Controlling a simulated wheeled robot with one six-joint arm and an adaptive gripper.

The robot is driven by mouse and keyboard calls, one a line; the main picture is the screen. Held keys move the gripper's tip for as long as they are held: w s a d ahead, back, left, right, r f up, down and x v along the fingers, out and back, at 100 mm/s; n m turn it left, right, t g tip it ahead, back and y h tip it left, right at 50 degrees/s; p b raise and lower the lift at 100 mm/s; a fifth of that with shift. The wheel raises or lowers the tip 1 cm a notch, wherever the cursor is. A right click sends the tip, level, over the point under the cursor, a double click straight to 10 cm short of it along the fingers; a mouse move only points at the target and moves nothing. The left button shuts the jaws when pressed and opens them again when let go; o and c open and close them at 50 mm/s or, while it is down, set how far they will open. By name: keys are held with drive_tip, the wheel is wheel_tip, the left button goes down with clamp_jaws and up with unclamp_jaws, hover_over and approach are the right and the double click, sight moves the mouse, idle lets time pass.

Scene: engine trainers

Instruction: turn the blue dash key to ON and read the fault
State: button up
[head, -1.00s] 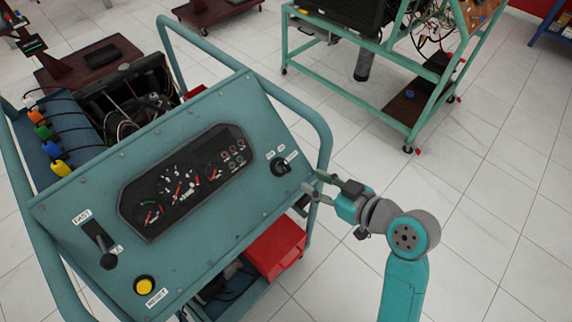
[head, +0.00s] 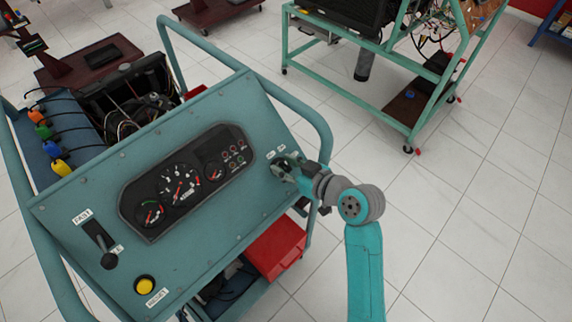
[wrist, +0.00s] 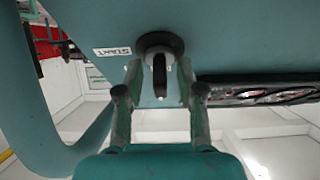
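The dash (head: 90,185) is a tilted teal panel with a gauge cluster (head: 185,180). The key switch sits at its right end, largely hidden by my gripper (head: 286,169) in the head view. In the wrist view the key (wrist: 160,72) is a black tab, upright in the picture, on a round dark base. A START label (wrist: 113,51) is to its left. My gripper (wrist: 160,84) is open, with one finger on each side of the key and a visible gap to both. Small lamps (head: 233,155) show on the cluster; the fault reading is too small to make out.
A lever (head: 102,245) and a yellow button (head: 145,285) are on the panel's left. A teal tube frame (head: 318,125) curves close beside my arm. A red box (head: 275,248) sits below. Another green-framed trainer (head: 400,120) stands behind; floor on the right is clear.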

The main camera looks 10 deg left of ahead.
clamp_jaws()
drive_tip(key=shift+m, duration=0.3)
drive_tip(key=m+h, duration=0.1)
drive_tip(key=m, duration=0.1)
drive_tip(key=m+t+h, duration=0.1)
drive_tip(key=m, duration=0.2)
drive_tip(key=shift+a+t, duration=0.1)
drive_tip(key=shift+t, duration=0.2)
drive_tip(key=shift+m+t+h, duration=0.3)
drive_tip(key=shift+m+h, duration=0.8)
drive_tip(key=shift+m, duration=1.2)
